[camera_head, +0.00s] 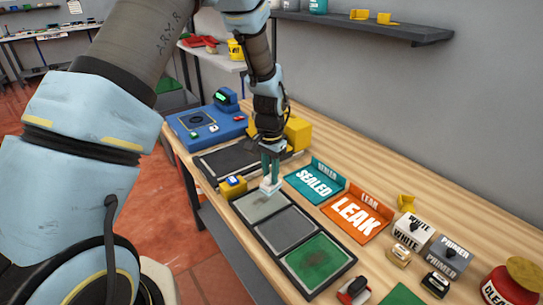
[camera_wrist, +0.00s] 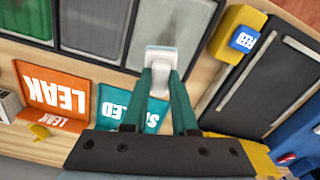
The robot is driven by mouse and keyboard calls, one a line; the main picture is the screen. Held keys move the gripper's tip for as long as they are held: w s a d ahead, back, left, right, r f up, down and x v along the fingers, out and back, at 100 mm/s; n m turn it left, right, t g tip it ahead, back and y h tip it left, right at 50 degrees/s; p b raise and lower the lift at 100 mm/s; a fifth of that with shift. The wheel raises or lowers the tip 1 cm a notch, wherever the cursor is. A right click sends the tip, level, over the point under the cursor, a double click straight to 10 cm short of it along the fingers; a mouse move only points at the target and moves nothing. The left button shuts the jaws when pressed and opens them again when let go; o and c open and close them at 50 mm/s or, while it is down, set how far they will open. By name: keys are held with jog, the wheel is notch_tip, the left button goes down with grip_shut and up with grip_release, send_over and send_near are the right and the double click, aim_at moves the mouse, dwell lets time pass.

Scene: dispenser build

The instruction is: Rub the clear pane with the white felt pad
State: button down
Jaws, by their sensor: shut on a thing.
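My gripper (camera_head: 270,172) points down over the near part of the bench, its green fingers shut on the white felt pad (camera_head: 268,186). In the wrist view the pad (camera_wrist: 161,52) sits between the two fingertips (camera_wrist: 160,90). The pad is at the clear pane (camera_head: 262,206), a pale grey-green panel at the far end of a dark three-panel frame. In the wrist view the pane (camera_wrist: 172,25) lies just beyond the pad, which overlaps its edge. I cannot tell whether the pad touches it.
A grey panel (camera_head: 286,230) and a green panel (camera_head: 318,262) share the frame. Teal SEALED (camera_head: 314,181) and orange LEAK (camera_head: 357,214) signs stand to the right. A yellow block with a blue face (camera_head: 232,187) is left of the pane. White and primer boxes (camera_head: 412,231) stand further right.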

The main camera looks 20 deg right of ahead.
aim_at(270, 176)
jog(key=shift+r+p, duration=1.45)
jog(key=shift+r, duration=1.05)
jog(key=shift+a, duration=0.1)
